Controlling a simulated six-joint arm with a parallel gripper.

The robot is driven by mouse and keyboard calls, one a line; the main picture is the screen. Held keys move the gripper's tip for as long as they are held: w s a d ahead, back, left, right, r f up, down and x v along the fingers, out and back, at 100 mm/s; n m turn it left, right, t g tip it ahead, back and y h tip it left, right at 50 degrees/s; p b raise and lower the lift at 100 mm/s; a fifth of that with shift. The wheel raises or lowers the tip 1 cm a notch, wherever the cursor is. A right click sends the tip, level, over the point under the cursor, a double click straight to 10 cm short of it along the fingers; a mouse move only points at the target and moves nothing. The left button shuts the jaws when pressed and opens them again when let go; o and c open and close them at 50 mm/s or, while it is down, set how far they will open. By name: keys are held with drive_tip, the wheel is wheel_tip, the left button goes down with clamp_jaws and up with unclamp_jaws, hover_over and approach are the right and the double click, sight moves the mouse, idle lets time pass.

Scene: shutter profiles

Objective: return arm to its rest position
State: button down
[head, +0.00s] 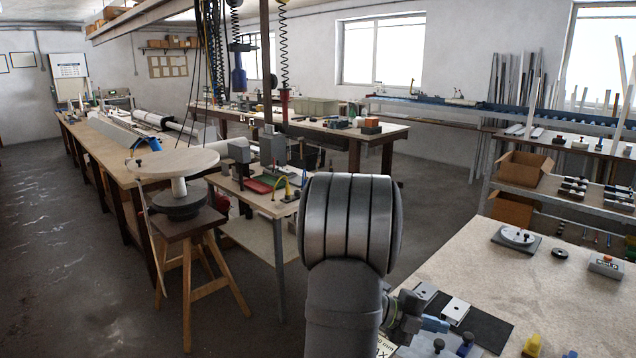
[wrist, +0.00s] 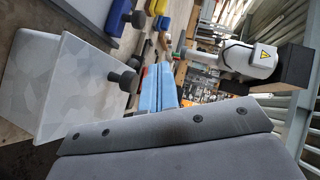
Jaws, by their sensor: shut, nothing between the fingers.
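My arm rises in the lower middle of the head view as a thick grey link. It hides part of the workbench. My gripper (head: 436,324) shows just right of it, low over the bench, with light blue fingers. In the wrist view my gripper (wrist: 158,67) has its two blue fingers side by side, shut, with nothing seen between them. The workbench (head: 570,295) fills the lower right of the head view. A black mat (head: 487,332) with pale plates (head: 455,311) lies close to the right of the gripper.
A pale block (wrist: 70,85) with black knobs is left of the fingers in the wrist view.

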drive_tip(key=w+a+r, duration=0.4)
drive_tip(key=w+r, duration=0.1)
drive_tip(key=r, duration=0.5)
drive_tip(key=s+d+f, duration=0.1)
drive_tip(key=f, duration=0.2)
drive_tip(key=s+d+f, duration=0.1)
drive_tip(key=s+f, duration=0.1)
drive_tip(key=f, duration=0.2)
drive_tip(key=s+d+f, duration=0.2)
drive_tip(key=f, duration=0.1)
drive_tip(key=shift+f, duration=0.4)
drive_tip(key=shift+s+a+r+m+t+h, duration=0.3)
drive_tip(key=shift+s+a+r+m+h, duration=0.1)
drive_tip(key=shift+r+h, duration=0.15)
drive_tip(key=s+a+r, duration=0.2)
drive_tip(key=s+a, duration=0.1)
drive_tip(key=shift+s+a+r, duration=0.3)
drive_tip(key=s+a+f+m+h, duration=0.2)
drive_tip(key=s+a+f+h, duration=0.1)
drive_tip(key=s+a, duration=0.3)
drive_tip(key=shift+s+a+f+m+t, duration=0.2)
drive_tip(key=shift+m+t, duration=0.1)
drive_tip(key=shift+m, duration=0.1)
